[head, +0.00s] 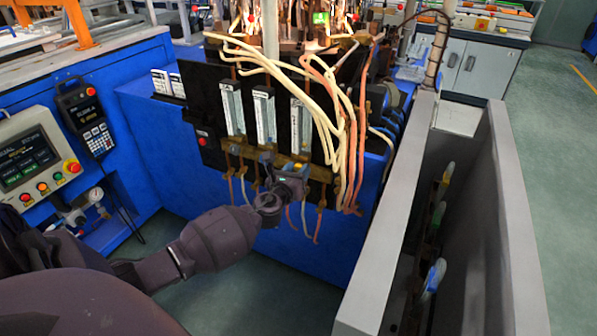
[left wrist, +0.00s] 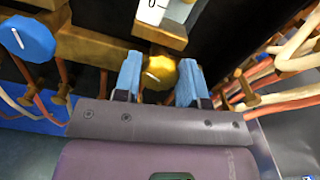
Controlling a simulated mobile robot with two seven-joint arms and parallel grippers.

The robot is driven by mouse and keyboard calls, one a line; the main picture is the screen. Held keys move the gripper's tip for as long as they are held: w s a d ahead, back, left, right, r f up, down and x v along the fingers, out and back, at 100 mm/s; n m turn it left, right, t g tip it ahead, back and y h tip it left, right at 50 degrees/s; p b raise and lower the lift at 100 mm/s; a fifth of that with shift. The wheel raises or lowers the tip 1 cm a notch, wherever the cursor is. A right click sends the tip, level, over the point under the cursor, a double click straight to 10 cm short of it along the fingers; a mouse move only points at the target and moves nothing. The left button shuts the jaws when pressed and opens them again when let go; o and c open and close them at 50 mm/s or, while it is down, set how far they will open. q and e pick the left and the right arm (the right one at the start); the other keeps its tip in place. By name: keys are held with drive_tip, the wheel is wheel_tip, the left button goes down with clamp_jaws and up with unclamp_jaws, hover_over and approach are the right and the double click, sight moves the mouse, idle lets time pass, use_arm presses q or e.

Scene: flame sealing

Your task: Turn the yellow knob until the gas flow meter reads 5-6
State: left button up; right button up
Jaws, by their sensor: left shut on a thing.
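The yellow knob (left wrist: 160,73) sits between the two blue fingers of my left gripper (left wrist: 158,80) in the left wrist view. The fingers are shut on its sides. In the head view my left gripper (head: 292,172) is at the lower front of the black panel, below the rightmost flow meter (head: 300,126), and hides most of the knob. Only the bottom of a flow meter's white scale (left wrist: 152,10) shows above the knob in the left wrist view, with a 0 on it. The reading is too small to tell. My right gripper is out of view.
Two more flow meters (head: 232,108) (head: 264,116) stand to the left. A blue knob (left wrist: 28,38) is left of the yellow one. Cream and orange hoses (head: 335,100) hang close on the right. A grey partition (head: 385,235) stands further right.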

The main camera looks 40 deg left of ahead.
use_arm(q)
drive_tip(key=n, duration=0.4)
drive_tip(key=n+b, duration=0.1)
drive_tip(key=n, duration=0.3)
drive_tip(key=shift+a+f, duration=0.1)
drive_tip(key=shift+f, duration=0.1)
drive_tip(key=n, duration=0.7)
drive_tip(key=shift+n+p, duration=0.35)
drive_tip(key=shift+n, duration=0.95)
drive_tip(key=shift+f, duration=0.1)
drive_tip(key=o, duration=0.9)
